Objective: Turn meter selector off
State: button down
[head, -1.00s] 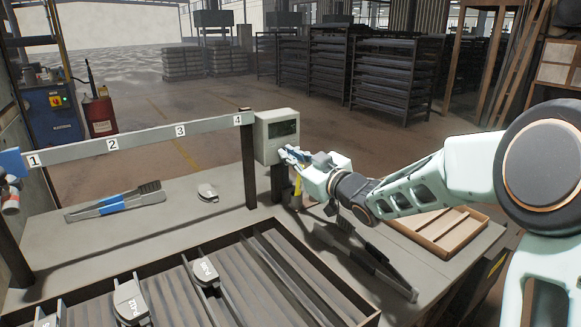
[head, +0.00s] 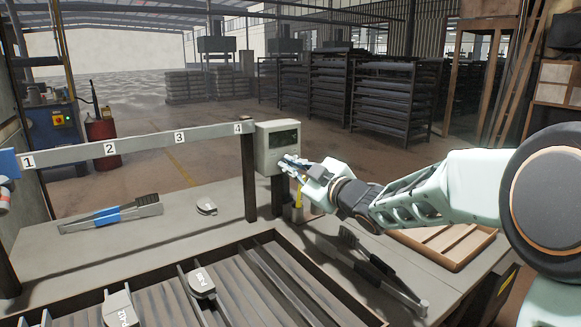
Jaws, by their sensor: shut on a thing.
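The meter (head: 277,147) is a pale grey box with a dark green screen, fixed on a dark post at the right end of the numbered rail. My gripper (head: 287,165) is at the lower right front of the meter, its fingers closed at the meter's lower edge. The selector itself is hidden behind the fingers, so its setting cannot be read. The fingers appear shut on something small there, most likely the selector.
A grey rail (head: 140,143) with number tags 1 to 4 runs left from the meter. A brown wooden tray (head: 445,247) is at right.

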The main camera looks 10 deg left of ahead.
jog(key=shift+r, duration=0.1)
jog(key=c, duration=2.1)
grip_release()
jog(key=v, duration=1.2)
jog(key=shift+w, duration=0.1)
